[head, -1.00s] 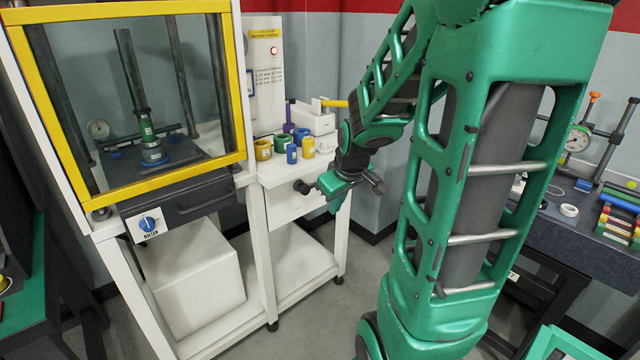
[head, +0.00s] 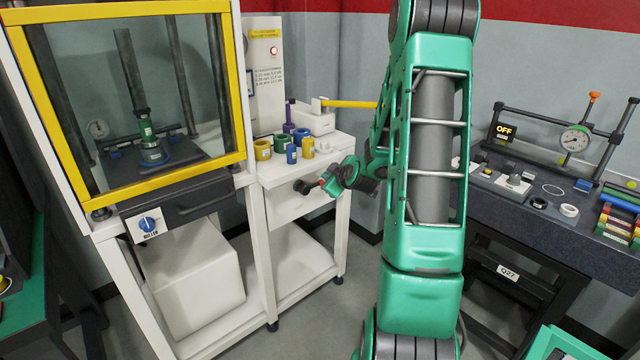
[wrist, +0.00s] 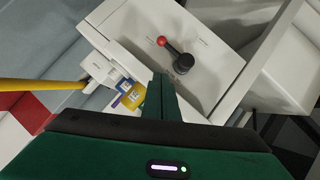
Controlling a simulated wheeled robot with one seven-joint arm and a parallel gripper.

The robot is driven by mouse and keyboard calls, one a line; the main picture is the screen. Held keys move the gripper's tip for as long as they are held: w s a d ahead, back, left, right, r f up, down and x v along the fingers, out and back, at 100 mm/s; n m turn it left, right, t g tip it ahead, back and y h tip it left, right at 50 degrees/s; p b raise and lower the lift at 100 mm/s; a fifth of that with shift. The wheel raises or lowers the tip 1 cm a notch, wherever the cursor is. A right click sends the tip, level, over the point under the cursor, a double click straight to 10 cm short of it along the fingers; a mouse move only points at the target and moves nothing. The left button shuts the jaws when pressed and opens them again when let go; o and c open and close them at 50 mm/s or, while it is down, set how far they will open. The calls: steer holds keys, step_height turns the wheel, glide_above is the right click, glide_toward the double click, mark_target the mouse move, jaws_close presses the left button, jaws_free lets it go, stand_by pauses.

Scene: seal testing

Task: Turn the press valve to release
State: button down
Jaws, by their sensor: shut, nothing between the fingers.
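A black lever with a red ball end (wrist: 162,41) sits on a white front panel in the wrist view. Its black hub (wrist: 184,64) is also seen in the head view (head: 302,187), on the white cabinet beside the press. My gripper (wrist: 162,77) is shut and empty, its dark green fingertips pointing toward the panel just beside the hub; whether they touch it I cannot tell. In the head view my gripper (head: 330,181) is at the lever's right. A blue rotary knob (head: 148,224) is on the press front. Which control is the press valve is not clearly labelled.
The press with a yellow-framed window (head: 140,190) stands at left. Floor between is clear.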

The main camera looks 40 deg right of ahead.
mark_target(321, 181)
stand_by(0.3)
steer(key=s+d+f+x, duration=0.1)
steer(key=x, duration=1.1)
steer(key=shift+d+f, duration=0.3)
steer(key=shift+f, duration=0.3)
steer(key=shift+w+a+f, duration=0.1)
steer(key=shift+w+a, duration=0.05)
steer(key=shift+a, duration=0.05)
